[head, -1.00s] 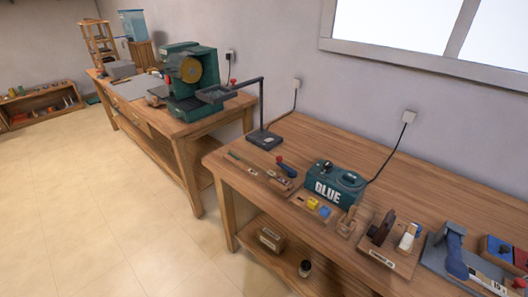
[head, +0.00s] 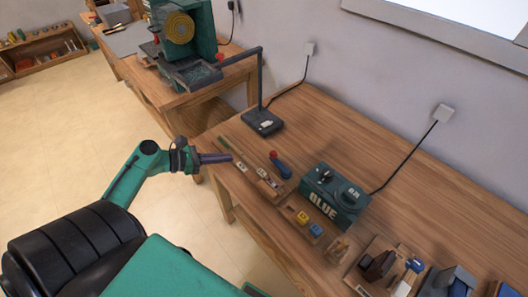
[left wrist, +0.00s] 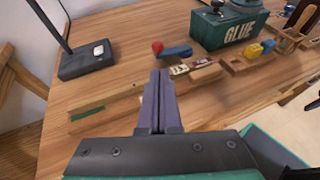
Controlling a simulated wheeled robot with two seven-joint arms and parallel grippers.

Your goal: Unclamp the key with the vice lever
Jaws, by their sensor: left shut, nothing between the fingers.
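A blue lever with a red ball end (head: 280,165) stands on the bench by a small wooden block assembly (head: 268,184), left of the green glue box. In the left wrist view the lever (left wrist: 178,51) lies just beyond my fingertips, its red ball towards the left. A key-like wooden piece with pale marked parts (left wrist: 180,70) sits just in front of it; how it is clamped cannot be made out. My left gripper (head: 229,157) is shut and empty, over the bench's left edge; it also shows in the left wrist view (left wrist: 160,74), apparently short of the lever. My right gripper is out of view.
The green glue box (head: 335,196) stands right of the lever. A black stand (head: 262,122) with a tall bent post is behind it. A long wooden strip with a green part (left wrist: 87,112) lies near the bench edge. The bench top (head: 330,130) behind is clear.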

